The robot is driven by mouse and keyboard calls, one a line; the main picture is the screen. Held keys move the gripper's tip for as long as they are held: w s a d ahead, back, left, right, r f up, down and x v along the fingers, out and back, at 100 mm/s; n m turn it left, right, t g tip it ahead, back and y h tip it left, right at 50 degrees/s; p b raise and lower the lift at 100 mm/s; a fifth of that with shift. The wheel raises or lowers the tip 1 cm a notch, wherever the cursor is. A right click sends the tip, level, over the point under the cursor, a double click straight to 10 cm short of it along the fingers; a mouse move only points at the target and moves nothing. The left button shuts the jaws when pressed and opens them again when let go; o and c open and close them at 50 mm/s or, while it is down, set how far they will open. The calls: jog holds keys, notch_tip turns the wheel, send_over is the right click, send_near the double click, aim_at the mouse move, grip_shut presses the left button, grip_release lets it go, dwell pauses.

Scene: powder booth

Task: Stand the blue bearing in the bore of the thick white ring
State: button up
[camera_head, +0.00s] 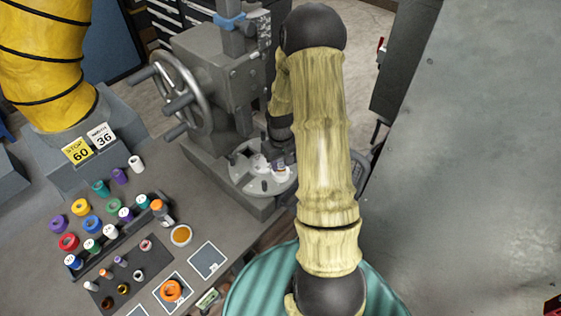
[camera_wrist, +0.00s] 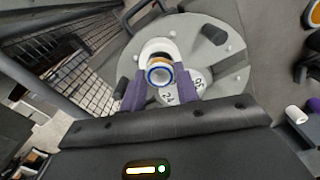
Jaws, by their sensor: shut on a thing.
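My gripper (camera_wrist: 160,90) has two purple fingers, shut on the blue bearing (camera_wrist: 159,76). The bearing shows a blue rim around a pale, open end, with an orange-brown band behind it. The thick white ring (camera_wrist: 158,46) appears just beyond the bearing in the wrist view, over the grey round press plate (camera_wrist: 215,60). The bearing overlaps the ring there, and I cannot tell whether it is inside the bore or only in front of it. In the head view my gripper (camera_head: 279,162) is low over the round plate (camera_head: 247,180), and my arm hides part of it.
The grey press with a handwheel (camera_head: 182,95) stands behind the plate. White number discs (camera_wrist: 178,92) lie on the plate near the fingers. The bench at left holds a dark rack (camera_head: 110,240), several coloured rings and cylinders, and square cards (camera_head: 207,260).

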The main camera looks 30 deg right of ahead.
jog(key=shift+f+b, duration=0.6)
jog(key=shift+f, duration=0.15)
dwell(0.5)
jog(key=o, duration=1.1)
jog(key=shift+c, duration=0.2)
notch_tip(320, 180, up, 17)
jog(key=b, duration=0.4)
jog(key=shift+r, duration=0.2)
